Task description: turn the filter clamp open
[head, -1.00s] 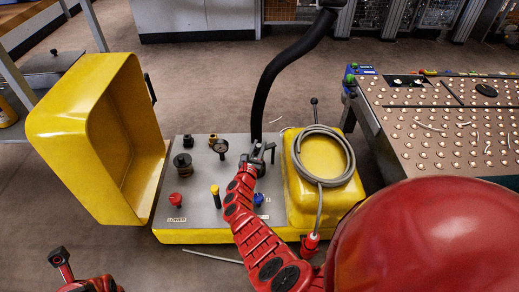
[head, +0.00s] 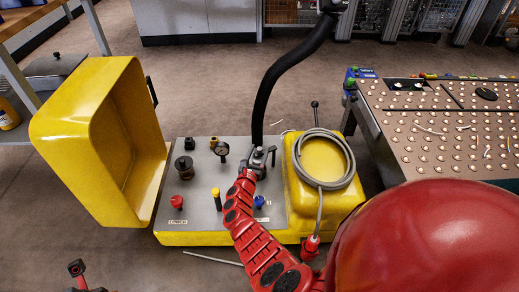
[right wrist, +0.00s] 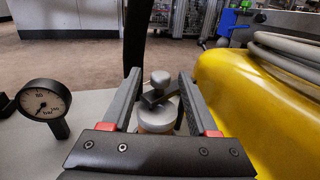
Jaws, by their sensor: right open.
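The filter clamp (right wrist: 160,82) is a grey knob and lever on top of a round filter body with an orange-brown band, seen in the right wrist view. My right gripper (right wrist: 159,75) is open, with one finger on each side of the clamp, and appears not to grip it. In the head view my right gripper (head: 262,158) is over the grey panel near the foot of the black hose, largely hiding the filter. Only a small red and dark part of my left arm end (head: 77,268) shows at the bottom left edge; its fingers cannot be made out.
A pressure gauge (right wrist: 43,104) stands left of the clamp. The yellow housing (right wrist: 235,90) with a coiled grey hose (right wrist: 290,55) is close on the right. The black hose (head: 268,85) rises behind. The yellow cover (head: 85,140) stands open at the left.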

